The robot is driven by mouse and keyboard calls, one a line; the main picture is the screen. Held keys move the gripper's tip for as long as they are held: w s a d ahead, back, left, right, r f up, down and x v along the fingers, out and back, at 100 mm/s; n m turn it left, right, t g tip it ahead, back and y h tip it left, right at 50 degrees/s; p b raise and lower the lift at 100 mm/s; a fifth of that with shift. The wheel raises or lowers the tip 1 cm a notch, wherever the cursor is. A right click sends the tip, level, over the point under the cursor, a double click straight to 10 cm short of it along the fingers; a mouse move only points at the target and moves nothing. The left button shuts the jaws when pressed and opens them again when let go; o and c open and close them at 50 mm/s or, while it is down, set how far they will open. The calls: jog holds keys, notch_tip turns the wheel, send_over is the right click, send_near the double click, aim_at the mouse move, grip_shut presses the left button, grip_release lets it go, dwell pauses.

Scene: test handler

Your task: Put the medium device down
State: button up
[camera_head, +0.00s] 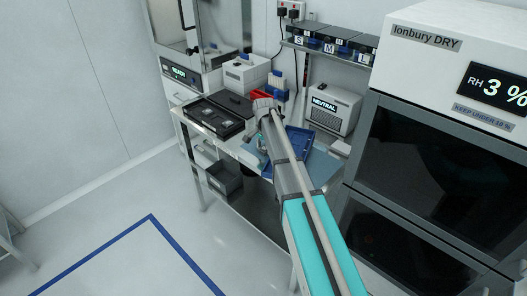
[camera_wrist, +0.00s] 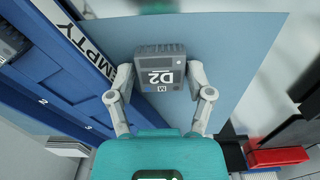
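The medium device (camera_wrist: 160,70) is a dark grey block marked "D2" and "M". In the wrist view it sits between the two grey fingers of my gripper (camera_wrist: 161,84), which press on its left and right sides. A flat light-blue mat (camera_wrist: 232,50) lies beneath it; I cannot tell whether the device touches the mat. A blue tray (camera_wrist: 62,62) with an "EMPTY" label and numbered places is to the left. In the head view my arm hides the device and most of the gripper; the blue tray (camera_head: 299,137) shows beside the arm.
A dark device (camera_wrist: 10,42) sits in the tray. Red and black bins (camera_wrist: 278,157) are at lower right in the wrist view. The head view shows a black case (camera_head: 213,119), a white "NEUTRAL" unit (camera_head: 335,108), a shelf of S/M bins (camera_head: 331,45) and a large dry cabinet (camera_head: 430,150).

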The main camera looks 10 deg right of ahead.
jog(key=c, duration=0.7)
jog(key=shift+c, duration=0.2)
jog(key=shift+r, duration=0.15)
notch_tip(320, 180, up, 3)
jog(key=p, duration=0.3)
jog(key=s+r+p, duration=0.9)
jog(key=s+p, duration=0.1)
jog(key=s, duration=0.4)
jog(key=shift+d+r, duration=0.15)
jog(key=shift+r, duration=0.2)
